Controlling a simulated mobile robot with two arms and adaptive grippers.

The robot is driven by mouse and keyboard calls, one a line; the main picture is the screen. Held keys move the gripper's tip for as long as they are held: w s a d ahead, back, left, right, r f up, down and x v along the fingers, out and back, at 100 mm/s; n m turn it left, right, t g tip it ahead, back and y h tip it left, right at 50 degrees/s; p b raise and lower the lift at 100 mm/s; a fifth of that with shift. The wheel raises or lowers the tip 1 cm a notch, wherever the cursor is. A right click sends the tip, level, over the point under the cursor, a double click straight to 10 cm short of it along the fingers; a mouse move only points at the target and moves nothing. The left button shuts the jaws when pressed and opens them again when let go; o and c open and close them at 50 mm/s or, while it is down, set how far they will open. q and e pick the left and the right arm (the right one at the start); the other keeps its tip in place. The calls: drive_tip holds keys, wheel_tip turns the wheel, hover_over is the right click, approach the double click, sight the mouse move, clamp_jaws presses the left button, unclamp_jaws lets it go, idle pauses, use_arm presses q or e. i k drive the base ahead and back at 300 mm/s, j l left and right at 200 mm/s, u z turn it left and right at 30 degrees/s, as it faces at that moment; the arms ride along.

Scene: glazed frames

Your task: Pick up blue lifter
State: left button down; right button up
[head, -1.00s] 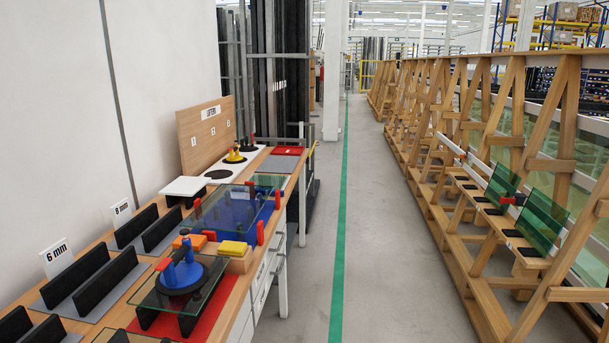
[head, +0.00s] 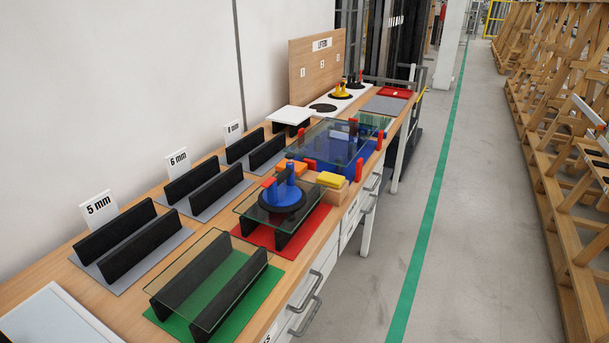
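The blue lifter (head: 282,194) is a suction lifter with a round dark pad, a blue body with upright posts, and a red part at its upper left. It stands upright on a glass pane (head: 251,207), which rests on black blocks over a red mat (head: 302,236) on the workbench. Neither of my grippers shows in the head view.
A second glass pane (head: 200,277) lies on black blocks over a green mat. A larger pane over a blue base (head: 345,160) and a yellow block (head: 331,180) are just behind the lifter. The yellow lifter (head: 340,90) stands farther back. The aisle floor (head: 465,235) on the right is clear.

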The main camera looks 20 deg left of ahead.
sight(279, 197)
drive_tip(key=i+l+u, duration=0.1)
drive_tip(key=i+l, duration=0.2)
drive_tip(key=i+l+u, duration=0.1)
drive_tip(key=i+l, duration=0.2)
drive_tip(key=l, duration=0.15)
drive_tip(key=i+l+u, duration=0.15)
drive_tip(key=l, duration=0.3)
drive_tip(key=i, duration=0.1)
